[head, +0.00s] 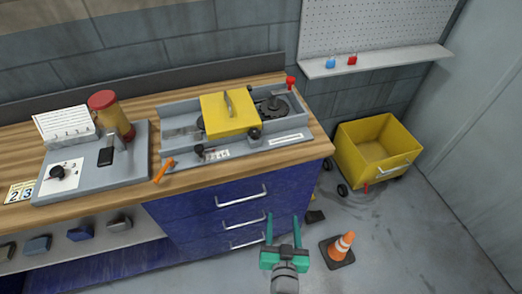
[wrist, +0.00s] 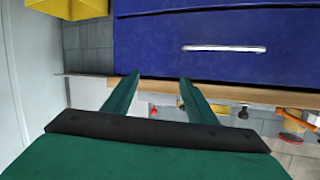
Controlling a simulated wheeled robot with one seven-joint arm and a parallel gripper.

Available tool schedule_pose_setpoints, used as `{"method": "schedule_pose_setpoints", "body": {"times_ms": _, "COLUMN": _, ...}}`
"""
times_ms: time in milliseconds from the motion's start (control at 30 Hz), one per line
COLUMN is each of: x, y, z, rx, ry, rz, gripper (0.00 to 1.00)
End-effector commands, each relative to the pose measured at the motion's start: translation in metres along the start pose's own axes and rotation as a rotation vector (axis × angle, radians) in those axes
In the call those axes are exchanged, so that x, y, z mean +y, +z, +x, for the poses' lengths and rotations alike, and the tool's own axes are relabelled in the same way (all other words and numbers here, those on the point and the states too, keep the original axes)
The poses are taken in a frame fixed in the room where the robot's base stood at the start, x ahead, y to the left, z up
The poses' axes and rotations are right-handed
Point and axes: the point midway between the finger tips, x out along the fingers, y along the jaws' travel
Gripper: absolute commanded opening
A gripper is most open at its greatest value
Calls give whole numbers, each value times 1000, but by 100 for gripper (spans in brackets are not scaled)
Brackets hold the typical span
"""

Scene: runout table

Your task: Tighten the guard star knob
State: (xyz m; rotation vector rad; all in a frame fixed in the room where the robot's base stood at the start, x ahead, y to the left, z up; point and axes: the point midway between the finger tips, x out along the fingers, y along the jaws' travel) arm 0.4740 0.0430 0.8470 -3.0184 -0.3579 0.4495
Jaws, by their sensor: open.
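The yellow guard (head: 228,115) with a grey handle sits on the grey machine (head: 293,139) on the wooden bench. Two dark knobs show along the machine's front: a right knob (head: 254,133) at the guard's front right corner and a left knob (head: 199,149). I cannot tell for sure which is the guard star knob, or how tight either is. My gripper (head: 282,216) is open and empty in front of the blue drawers, below the bench top and well apart from the knobs. In the wrist view its two green fingers (wrist: 160,80) point toward the bench edge.
A red knob (head: 291,82) stands at the machine's back right, and an orange handle (head: 163,171) at its front left. Blue drawers (head: 230,200) have protruding silver handles. A yellow cart (head: 345,160) and an orange cone (head: 342,245) stand on the floor at right.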

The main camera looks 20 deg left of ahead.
Motion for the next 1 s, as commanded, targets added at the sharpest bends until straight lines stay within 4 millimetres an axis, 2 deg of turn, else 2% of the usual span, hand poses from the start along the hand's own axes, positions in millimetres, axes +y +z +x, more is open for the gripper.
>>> {"method": "schedule_pose_setpoints", "body": {"times_ms": 33, "x": -3, "y": -14, "z": 16, "rx": 22, "ry": -42, "rz": -25, "gripper": 52}}
{"method": "schedule_pose_setpoints", "body": {"times_ms": 200, "x": -20, "y": -58, "z": 59, "rx": 94, "ry": -189, "rz": -95, "gripper": 52}}
{"method": "schedule_pose_setpoints", "body": {"times_ms": 333, "x": -40, "y": -96, "z": 82, "rx": 163, "ry": -293, "rz": -131, "gripper": 52}}
{"method": "schedule_pose_setpoints", "body": {"times_ms": 500, "x": -60, "y": -129, "z": 97, "rx": 235, "ry": -382, "rz": -155, "gripper": 52}}
{"method": "schedule_pose_setpoints", "body": {"times_ms": 767, "x": -71, "y": -143, "z": 108, "rx": 260, "ry": -412, "rz": -161, "gripper": 52}}
{"method": "schedule_pose_setpoints", "body": {"times_ms": 1000, "x": -87, "y": -152, "z": 142, "rx": 261, "ry": -412, "rz": -159, "gripper": 52}}
